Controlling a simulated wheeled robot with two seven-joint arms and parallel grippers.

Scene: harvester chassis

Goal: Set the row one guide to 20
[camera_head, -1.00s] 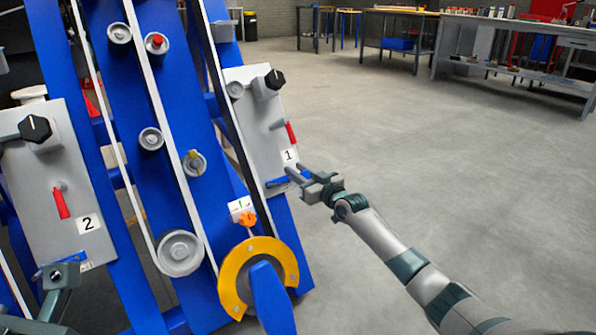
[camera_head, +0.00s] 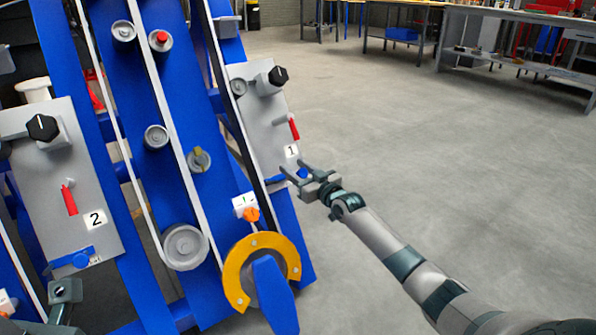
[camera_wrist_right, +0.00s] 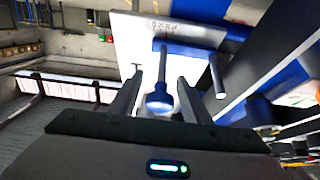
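Row one's grey panel (camera_head: 256,125) carries the label 1 and stands left of my right arm in the head view. The row one guide (camera_head: 277,182) is a blue piece at the panel's lower end, with a blue knob (camera_head: 302,173). My right gripper (camera_head: 297,171) is open at that knob. In the right wrist view, the knob on its thin stem (camera_wrist_right: 159,100) lies between the two spread fingers (camera_wrist_right: 158,97), with gaps on both sides. A small scale (camera_wrist_right: 165,27) shows above the blue guide (camera_wrist_right: 190,52), too blurred to read. My left gripper (camera_head: 65,288) is at the lower left, jaws unclear.
Panel 2 (camera_head: 65,180) has its own blue guide (camera_head: 72,260). A yellow ring guard (camera_head: 240,270) and an orange knob (camera_head: 251,214) stand left of the right gripper. Open floor lies to the right, with workbenches (camera_head: 520,60) at the back.

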